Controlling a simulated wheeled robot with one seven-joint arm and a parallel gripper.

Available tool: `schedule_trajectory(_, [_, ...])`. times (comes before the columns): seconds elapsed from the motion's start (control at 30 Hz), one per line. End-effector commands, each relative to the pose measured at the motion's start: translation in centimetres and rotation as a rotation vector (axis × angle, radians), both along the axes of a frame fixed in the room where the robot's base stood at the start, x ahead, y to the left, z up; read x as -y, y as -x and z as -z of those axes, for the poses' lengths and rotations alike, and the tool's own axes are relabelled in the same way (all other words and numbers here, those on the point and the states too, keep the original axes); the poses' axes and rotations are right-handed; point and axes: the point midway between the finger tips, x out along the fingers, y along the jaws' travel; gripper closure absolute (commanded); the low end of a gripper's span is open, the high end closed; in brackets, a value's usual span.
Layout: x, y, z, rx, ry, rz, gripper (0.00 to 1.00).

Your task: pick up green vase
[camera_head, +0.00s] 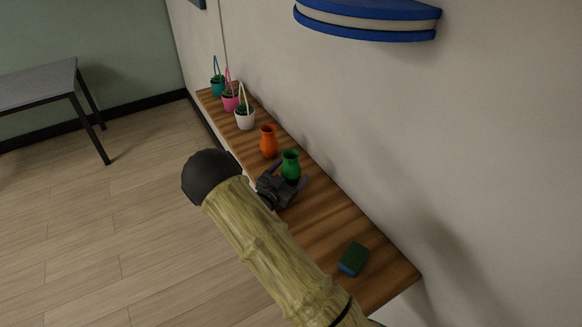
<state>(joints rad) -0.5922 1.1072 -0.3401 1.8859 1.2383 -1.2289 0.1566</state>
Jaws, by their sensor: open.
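The green vase (291,164) stands upright on the wooden shelf (325,220), near its middle. My gripper (289,174) is open at the vase, with one finger to the left of it and one to the right. The lower part of the vase is hidden behind the gripper. I cannot tell whether the fingers touch the vase. My arm crosses the front of the view and hides part of the shelf edge.
An orange vase (268,142) stands close behind the green one. Farther back are a white basket (245,120), a pink basket (230,103) and a teal basket (217,88). A green and blue sponge (353,259) lies nearer. The wall (400,150) borders the shelf's right side.

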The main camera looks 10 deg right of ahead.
Motion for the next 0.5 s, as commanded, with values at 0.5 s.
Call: schedule_trajectory(0.5, [-0.04, -0.01, 0.06, -0.001, -0.001, -0.001, 0.23])
